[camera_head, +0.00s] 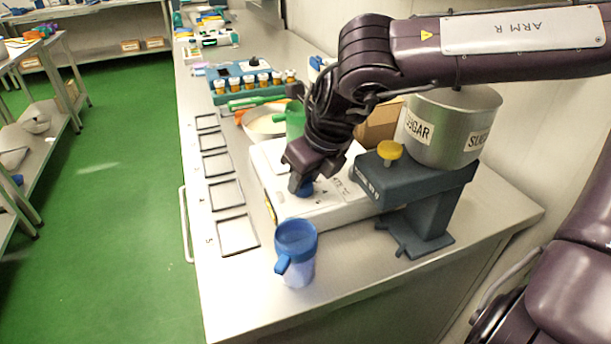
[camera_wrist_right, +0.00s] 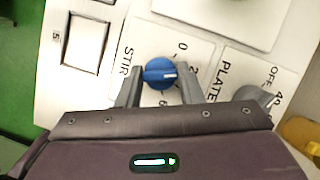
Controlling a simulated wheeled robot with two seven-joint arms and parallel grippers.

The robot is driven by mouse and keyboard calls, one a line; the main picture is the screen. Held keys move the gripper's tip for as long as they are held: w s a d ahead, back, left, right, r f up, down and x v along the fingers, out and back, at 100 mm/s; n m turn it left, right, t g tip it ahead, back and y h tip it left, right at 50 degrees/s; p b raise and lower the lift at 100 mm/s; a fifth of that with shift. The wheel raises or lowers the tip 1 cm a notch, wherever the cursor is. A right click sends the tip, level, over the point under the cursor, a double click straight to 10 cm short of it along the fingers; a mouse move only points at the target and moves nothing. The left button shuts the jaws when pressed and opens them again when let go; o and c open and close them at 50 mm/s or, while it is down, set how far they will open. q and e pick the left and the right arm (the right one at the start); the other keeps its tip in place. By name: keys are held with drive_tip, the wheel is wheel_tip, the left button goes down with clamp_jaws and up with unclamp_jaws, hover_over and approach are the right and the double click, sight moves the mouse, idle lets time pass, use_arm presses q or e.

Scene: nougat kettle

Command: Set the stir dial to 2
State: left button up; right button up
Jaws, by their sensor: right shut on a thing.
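The blue stir dial (camera_wrist_right: 160,74) sits on the white panel beside the printed word STIR. The numbers 0, 2 and 6 show around it. Its white mark points to the right, roughly toward the 2; I cannot tell if it lines up exactly. My right gripper (camera_wrist_right: 160,88) has one finger on each side of the dial and is shut on it. In the head view the right gripper (camera_head: 304,184) reaches down to the white machine (camera_head: 330,212), and a bit of the blue dial (camera_head: 305,189) shows below it. My left gripper is not in view.
A grey plate dial (camera_wrist_right: 257,97) is right of the stir dial. A dark stand (camera_head: 425,205) with a yellow knob (camera_head: 390,150) and sugar canister (camera_head: 452,125) is at right. Black frames (camera_head: 238,252) line the left edge.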

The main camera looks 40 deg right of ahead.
drive_tip(key=o, duration=1)
drive_tip(key=shift+c, duration=0.2)
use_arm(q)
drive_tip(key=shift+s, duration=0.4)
use_arm(e)
drive_tip(key=v, duration=0.8)
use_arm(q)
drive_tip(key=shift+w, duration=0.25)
use_arm(e)
drive_tip(key=shift+f, duration=0.1)
